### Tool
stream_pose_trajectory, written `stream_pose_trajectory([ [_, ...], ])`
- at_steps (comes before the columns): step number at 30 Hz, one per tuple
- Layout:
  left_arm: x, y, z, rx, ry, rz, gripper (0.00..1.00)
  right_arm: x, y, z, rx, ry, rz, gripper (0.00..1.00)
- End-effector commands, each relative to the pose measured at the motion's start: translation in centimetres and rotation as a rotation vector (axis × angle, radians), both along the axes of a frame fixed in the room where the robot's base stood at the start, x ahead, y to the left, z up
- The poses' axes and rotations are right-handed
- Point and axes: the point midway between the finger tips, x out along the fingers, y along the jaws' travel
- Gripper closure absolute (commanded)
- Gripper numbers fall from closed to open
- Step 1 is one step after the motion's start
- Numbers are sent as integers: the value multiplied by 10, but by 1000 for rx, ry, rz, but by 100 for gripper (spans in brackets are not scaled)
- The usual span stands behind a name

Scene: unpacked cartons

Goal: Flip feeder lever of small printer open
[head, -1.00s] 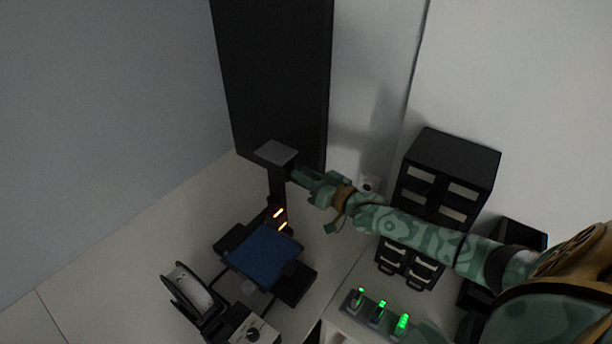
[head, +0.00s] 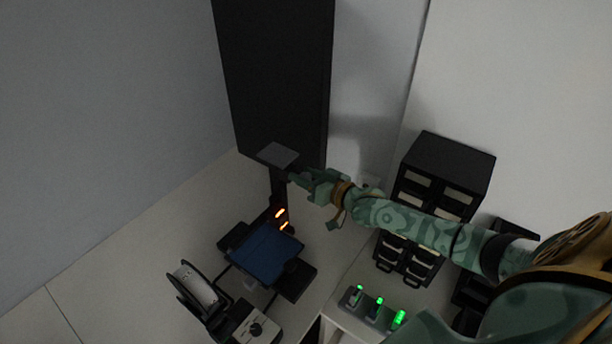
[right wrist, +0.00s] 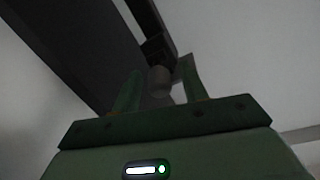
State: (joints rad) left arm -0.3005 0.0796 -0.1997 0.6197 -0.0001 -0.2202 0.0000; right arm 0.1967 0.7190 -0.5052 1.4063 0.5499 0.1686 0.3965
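The small printer has a blue bed (head: 264,252), a dark upright with orange lights and a grey top plate (head: 278,155). My right gripper (head: 293,179) is beside the upper part of the upright, just below and right of the plate. In the right wrist view its two green fingers (right wrist: 160,88) stand apart. A pale round knob (right wrist: 159,79) on a dark block shows between or just beyond the fingers; contact cannot be told. I cannot make out the feeder lever for certain. My left gripper is not in view.
A spool (head: 197,286) and a box with a dial (head: 257,329) stand in front of the printer. A black drawer cabinet (head: 447,163) is at right. A strip with green-lit switches (head: 378,307) lies before it. A tall black panel (head: 275,80) stands behind the printer.

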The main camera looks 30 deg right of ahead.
Motion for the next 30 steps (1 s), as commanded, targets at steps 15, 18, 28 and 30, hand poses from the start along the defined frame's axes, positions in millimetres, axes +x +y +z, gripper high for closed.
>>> stream_pose_trajectory([
  [15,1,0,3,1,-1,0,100,-58,-16,5,-1,6,2,57],
  [18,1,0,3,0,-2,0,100,-84,-24,8,-2,7,2,57],
  [28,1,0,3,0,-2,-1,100,-144,-42,17,-1,3,1,57],
  [30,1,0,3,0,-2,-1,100,-150,-44,18,0,2,1,57],
])
